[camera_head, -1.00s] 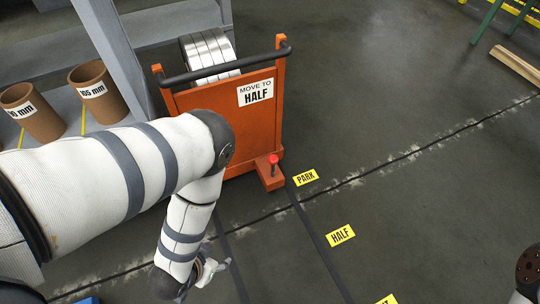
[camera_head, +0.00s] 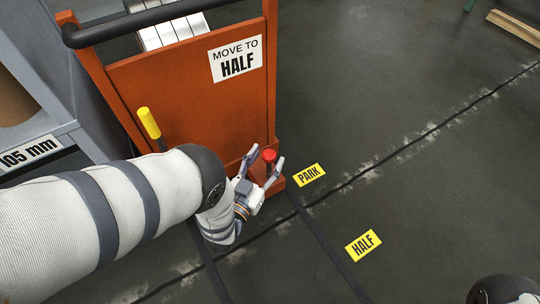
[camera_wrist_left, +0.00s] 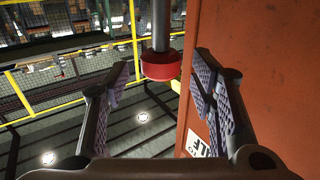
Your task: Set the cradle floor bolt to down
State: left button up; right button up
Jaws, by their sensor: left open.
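The orange cradle (camera_head: 190,95) stands upright, with a "MOVE TO HALF" sign on its panel. Its floor bolt has a red knob (camera_head: 269,155) at the cradle's lower right corner, above the foot. In the left wrist view the red knob (camera_wrist_left: 160,66) sits on a grey rod. My left gripper (camera_head: 262,165) is open, with its fingers on either side of the knob. In the wrist view gaps show between the knob and both finger pads. The bolt's lower end is hidden. My right gripper is not in view.
A yellow-gripped lever (camera_head: 149,123) stands left of my left wrist. Yellow PARK (camera_head: 309,175) and HALF (camera_head: 363,245) labels lie beside a dark floor strip.

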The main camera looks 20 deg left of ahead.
pick_arm(q)
jog(key=shift+w, duration=1.2)
grip_shut()
jog(key=b, duration=0.5)
send_over(269, 177)
notch_tip(269, 177, down, 6)
jog(key=shift+r, duration=0.15)
jog(key=shift+s+r+p, duration=0.1)
jog(key=shift+p, duration=0.2)
grip_release()
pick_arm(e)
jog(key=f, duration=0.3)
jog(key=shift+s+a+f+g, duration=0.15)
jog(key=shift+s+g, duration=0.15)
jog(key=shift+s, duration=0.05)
pick_arm(q)
jog(key=s, duration=1.2)
jog(key=shift+a, duration=0.45)
